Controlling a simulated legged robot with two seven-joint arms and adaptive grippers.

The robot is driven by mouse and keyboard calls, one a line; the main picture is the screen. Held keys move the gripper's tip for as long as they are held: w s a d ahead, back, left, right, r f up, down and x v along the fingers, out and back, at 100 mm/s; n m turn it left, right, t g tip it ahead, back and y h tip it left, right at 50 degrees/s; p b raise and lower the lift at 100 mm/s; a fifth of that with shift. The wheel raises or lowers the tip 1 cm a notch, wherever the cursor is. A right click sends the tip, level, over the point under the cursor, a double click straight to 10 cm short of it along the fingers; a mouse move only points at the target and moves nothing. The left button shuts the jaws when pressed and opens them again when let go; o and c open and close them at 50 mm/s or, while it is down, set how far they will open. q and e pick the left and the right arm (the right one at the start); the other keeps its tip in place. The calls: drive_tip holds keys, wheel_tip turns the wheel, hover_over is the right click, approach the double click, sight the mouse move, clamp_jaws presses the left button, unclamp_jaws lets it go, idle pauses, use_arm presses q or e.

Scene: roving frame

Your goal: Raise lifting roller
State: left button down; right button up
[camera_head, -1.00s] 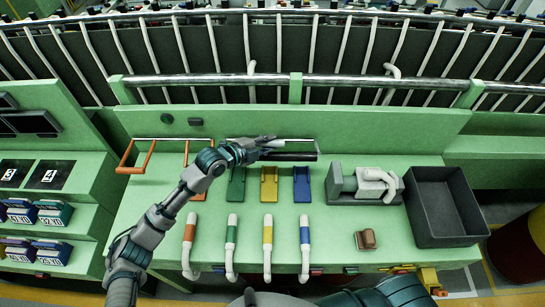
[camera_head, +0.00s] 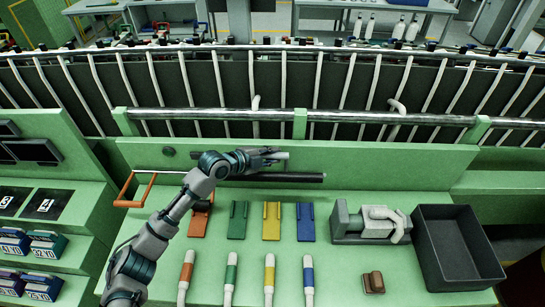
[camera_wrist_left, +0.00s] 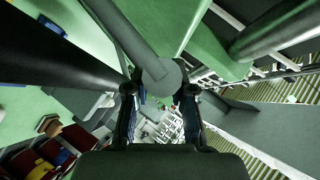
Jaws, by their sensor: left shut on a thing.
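My left gripper (camera_head: 262,157) reaches over the green bench and is shut on a light grey rod (camera_head: 280,155), whose tip shows beyond the fingers. Just below it lies a long black roller (camera_head: 305,177), which I take as the lifting roller. It runs level across the bench's back, its left part hidden by my arm. In the left wrist view the grey rod (camera_wrist_left: 135,35) has a round end between the fingers (camera_wrist_left: 160,100), and a thick black cylinder (camera_wrist_left: 60,50) crosses at left. How rod and roller join is unclear. My right gripper is not in view.
An orange-ended frame (camera_head: 130,190) lies left of my arm. Coloured pads and capped handles stand in front, including a yellow pad (camera_head: 271,220). A grey clamp-like device (camera_head: 368,222) and an empty dark bin (camera_head: 455,250) are at right. A slatted conveyor (camera_head: 330,85) runs behind.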

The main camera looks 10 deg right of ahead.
use_arm(q)
drive_tip(key=shift+r, duration=0.2)
drive_tip(key=c, duration=1)
unclamp_jaws()
drive_tip(key=shift+f, duration=0.1)
drive_tip(key=shift+o, duration=0.2)
drive_tip(key=v, duration=1.2)
